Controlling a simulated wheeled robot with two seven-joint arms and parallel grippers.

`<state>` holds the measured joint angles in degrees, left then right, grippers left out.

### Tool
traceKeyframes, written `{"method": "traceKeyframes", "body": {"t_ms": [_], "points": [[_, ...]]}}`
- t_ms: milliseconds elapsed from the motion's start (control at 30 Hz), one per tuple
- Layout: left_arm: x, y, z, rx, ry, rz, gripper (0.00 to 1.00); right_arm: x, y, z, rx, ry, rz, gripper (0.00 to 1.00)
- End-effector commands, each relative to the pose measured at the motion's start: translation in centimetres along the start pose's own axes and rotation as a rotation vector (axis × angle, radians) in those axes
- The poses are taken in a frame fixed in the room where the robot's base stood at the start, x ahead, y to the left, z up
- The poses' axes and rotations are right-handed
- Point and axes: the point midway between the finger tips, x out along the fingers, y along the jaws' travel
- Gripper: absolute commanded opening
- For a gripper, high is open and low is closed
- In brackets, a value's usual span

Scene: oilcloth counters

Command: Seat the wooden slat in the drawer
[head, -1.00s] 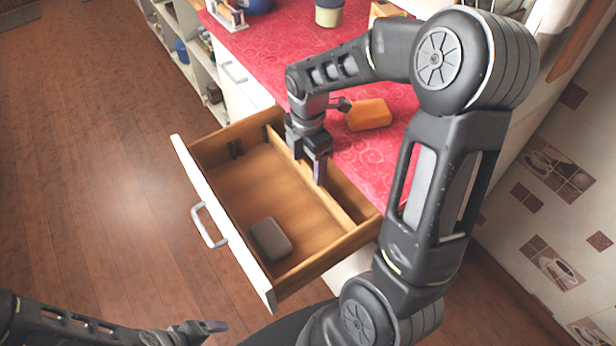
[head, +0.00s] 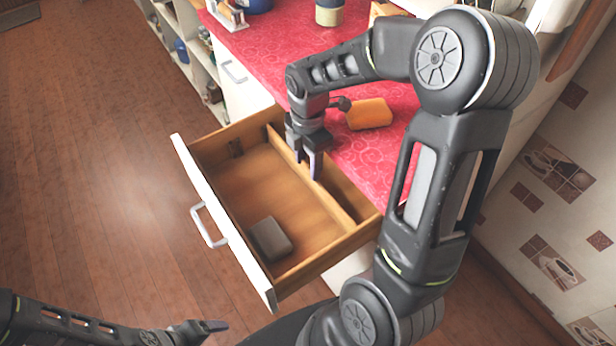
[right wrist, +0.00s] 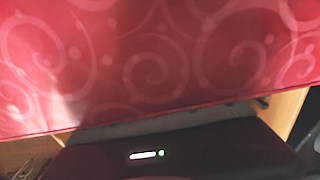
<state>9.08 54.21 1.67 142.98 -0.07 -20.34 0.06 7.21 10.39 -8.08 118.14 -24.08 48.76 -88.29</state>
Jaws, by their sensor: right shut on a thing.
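The open drawer (head: 233,246) has wooden walls and a white front with a grey handle. The wooden slat (head: 333,205) stands lengthwise inside it, roughly parallel to the front and closer to the counter side. It splits off a narrow rear compartment. My right gripper (head: 307,166) reaches down over the slat and is shut on it near its middle. Whether the slat's ends and lower edge are fully seated cannot be told. The right wrist view shows mostly cloth, with the slat not clearly visible. My left gripper (head: 212,327) is at the bottom, away from the drawer.
A dark grey block (head: 270,239) lies in the drawer's front compartment. Jars and a rack stand farther back on the counter. The floor left of the drawer is clear.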

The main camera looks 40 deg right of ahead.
Motion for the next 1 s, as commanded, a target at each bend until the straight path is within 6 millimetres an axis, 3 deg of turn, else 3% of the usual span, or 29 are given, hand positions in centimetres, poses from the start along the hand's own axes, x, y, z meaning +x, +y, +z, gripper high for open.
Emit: {"method": "traceKeyframes", "body": {"t_ms": [367,1000], "points": [[0.00,0.00,0.00,0.000,0.000,0.000,0.80,0.00,0.01,0.00,0.000,0.000,0.000,0.01],[0.01,0.00,0.00,0.000,0.000,0.000,0.80,-0.28,0.04,0.00,0.000,0.000,0.001,0.00]]}}
